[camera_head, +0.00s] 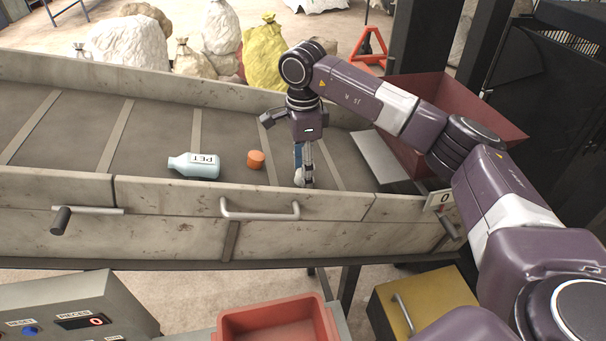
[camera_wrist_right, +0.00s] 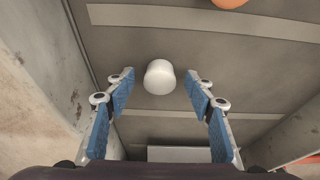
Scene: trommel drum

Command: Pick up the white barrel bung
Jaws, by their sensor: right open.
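The white barrel bung (camera_wrist_right: 159,77) lies on the dark conveyor belt. In the right wrist view it sits just beyond the fingertips, roughly midway between them. In the head view the bung (camera_head: 299,178) is a small pale shape low by the near side wall, partly hidden by my gripper. My right gripper (camera_wrist_right: 162,86) is open and empty, with blue pads facing each other. In the head view the right gripper (camera_head: 304,170) points down over the belt, above the bung. I cannot tell whether the fingers touch it. My left gripper is not in view.
An orange cap (camera_head: 256,159) and a pale PET bottle (camera_head: 194,165) lie on the belt to the left. The near side wall (camera_head: 150,197) with handles runs close beside the gripper. A red chute (camera_head: 440,110) stands right; a red bin (camera_head: 275,319) stands in front.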

